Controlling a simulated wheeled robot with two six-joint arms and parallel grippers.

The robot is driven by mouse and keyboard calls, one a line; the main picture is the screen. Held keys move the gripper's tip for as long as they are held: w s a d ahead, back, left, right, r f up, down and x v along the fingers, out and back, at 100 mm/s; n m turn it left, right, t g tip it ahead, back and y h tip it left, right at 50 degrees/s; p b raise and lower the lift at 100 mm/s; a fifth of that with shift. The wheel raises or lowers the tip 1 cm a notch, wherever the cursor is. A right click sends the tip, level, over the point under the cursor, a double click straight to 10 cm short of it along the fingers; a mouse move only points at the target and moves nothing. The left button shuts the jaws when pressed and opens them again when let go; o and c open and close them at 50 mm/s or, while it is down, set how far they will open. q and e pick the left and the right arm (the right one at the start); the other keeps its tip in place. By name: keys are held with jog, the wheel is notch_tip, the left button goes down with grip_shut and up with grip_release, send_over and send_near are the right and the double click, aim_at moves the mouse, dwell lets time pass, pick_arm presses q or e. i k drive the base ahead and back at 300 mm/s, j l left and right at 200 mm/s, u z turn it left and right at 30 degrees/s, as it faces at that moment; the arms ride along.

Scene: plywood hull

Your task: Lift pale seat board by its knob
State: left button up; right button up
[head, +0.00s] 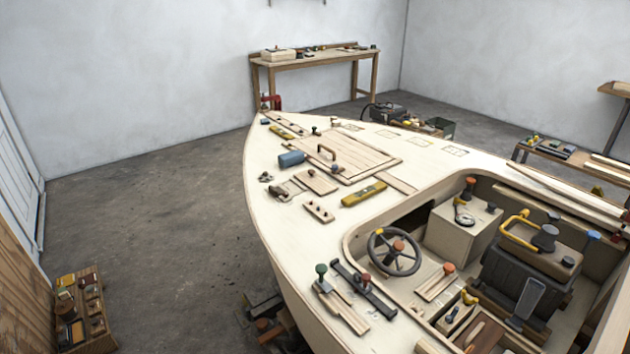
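Neither of my grippers is in view. Several pale boards with knobs show, and I cannot tell for certain which one is the seat board. A small pale board (436,286) with an orange knob (448,268) lies inside the cockpit, to the right of the steering wheel. A pale block-like seat or locker (455,238) behind it carries dark and orange-topped fittings. On the deck at the cockpit's near left, a pale board (344,312) has a green-topped knob (321,269) at its far end. Nothing holds any of these boards.
The pale plywood deck (290,232) carries a dark bar (363,288), a yellow tool (363,194), a blue cylinder (291,159) and a hatch panel (350,158). A dark steering wheel (378,262) and black seat (520,285) crowd the cockpit. Grey floor (150,220) is open to the left.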

aim_at(315, 180)
jog(key=u, duration=0.45)
jog(key=i+j+u, duration=0.15)
jog(key=i+u, duration=0.55)
jog(key=i, duration=4.6)
jog(key=i+j+z, duration=0.15)
jog(key=i, duration=0.45)
jog(key=i+j, duration=0.15)
jog(key=i, duration=0.45)
jog(key=i+z, duration=0.2)
jog(key=z, duration=1.85)
